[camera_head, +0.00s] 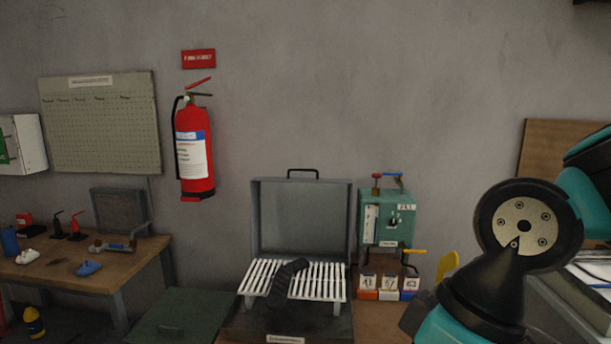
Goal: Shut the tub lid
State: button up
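A grey lid (300,222) with a black handle on its top edge stands upright and open at the back of a dark tub (287,325). A rack of white slats (322,282) lies across the tub in front of the lid. A dark sock-like piece (287,280) lies over the slats. My arm fills the right side of the head view, to the right of the tub. My gripper is not clearly in view, so its fingers cannot be seen.
A green control box (390,218) with levers stands right of the lid, above small numbered bins (388,288). A dark green flat cover (172,322) lies to the left. A fire extinguisher (194,150) hangs on the wall. A wooden bench (130,262) stands at far left.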

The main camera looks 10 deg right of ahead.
aim_at(257, 253)
jog(key=u, duration=1)
jog(key=i, duration=1.55)
jog(key=z, duration=0.6)
